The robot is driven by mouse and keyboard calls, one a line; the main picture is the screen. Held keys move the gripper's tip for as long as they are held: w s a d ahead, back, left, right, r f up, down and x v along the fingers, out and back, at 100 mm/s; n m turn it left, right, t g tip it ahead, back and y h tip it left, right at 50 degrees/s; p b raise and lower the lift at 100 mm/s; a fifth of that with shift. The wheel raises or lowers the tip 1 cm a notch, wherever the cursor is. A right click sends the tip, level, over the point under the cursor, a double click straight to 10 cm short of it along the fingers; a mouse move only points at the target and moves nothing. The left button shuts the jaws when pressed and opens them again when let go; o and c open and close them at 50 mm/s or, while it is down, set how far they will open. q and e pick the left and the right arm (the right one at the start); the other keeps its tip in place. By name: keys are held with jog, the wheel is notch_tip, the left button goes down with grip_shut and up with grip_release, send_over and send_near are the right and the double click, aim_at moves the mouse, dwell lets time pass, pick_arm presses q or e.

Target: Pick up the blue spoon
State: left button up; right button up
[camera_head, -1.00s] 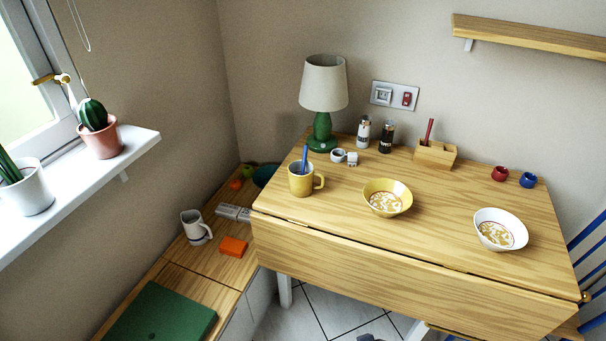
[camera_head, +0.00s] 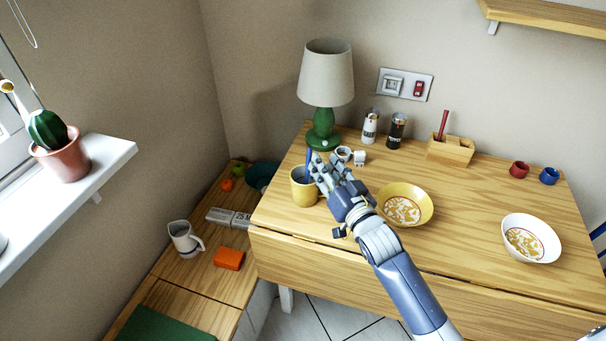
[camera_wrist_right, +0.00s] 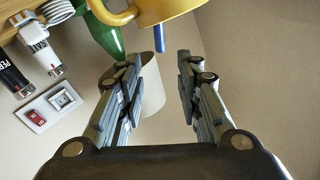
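The blue spoon (camera_head: 308,161) stands in the yellow mug (camera_head: 304,192) near the left side of the wooden table, its handle rising above the rim; its lower part is hidden inside the mug. My right gripper (camera_head: 326,171) is just right of the spoon and partly covers the mug. In the right wrist view, the spoon handle (camera_wrist_right: 159,38) shows beyond the two spread fingers of the gripper (camera_wrist_right: 160,62), between them in the picture, with the mug (camera_wrist_right: 150,10) at the top edge. The gripper is open and empty. My left gripper is not in view.
A green lamp (camera_head: 324,88) stands behind the mug. A yellow bowl (camera_head: 405,205) is right of my wrist, and a white bowl (camera_head: 530,238) is farther right. Shakers (camera_head: 370,127) stand at the back.

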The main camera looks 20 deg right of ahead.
aim_at(310, 148)
jog(key=w, duration=0.3)
jog(key=shift+w+a, duration=0.25)
jog(key=shift+w, duration=0.05)
jog(key=w, duration=0.3)
jog(key=w+a, duration=0.1)
jog(key=shift+w+f, duration=0.2)
jog(key=shift+f, duration=0.2)
jog(key=shift+w, duration=0.4)
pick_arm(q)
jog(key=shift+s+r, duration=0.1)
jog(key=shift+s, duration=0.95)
pick_arm(e)
grip_shut()
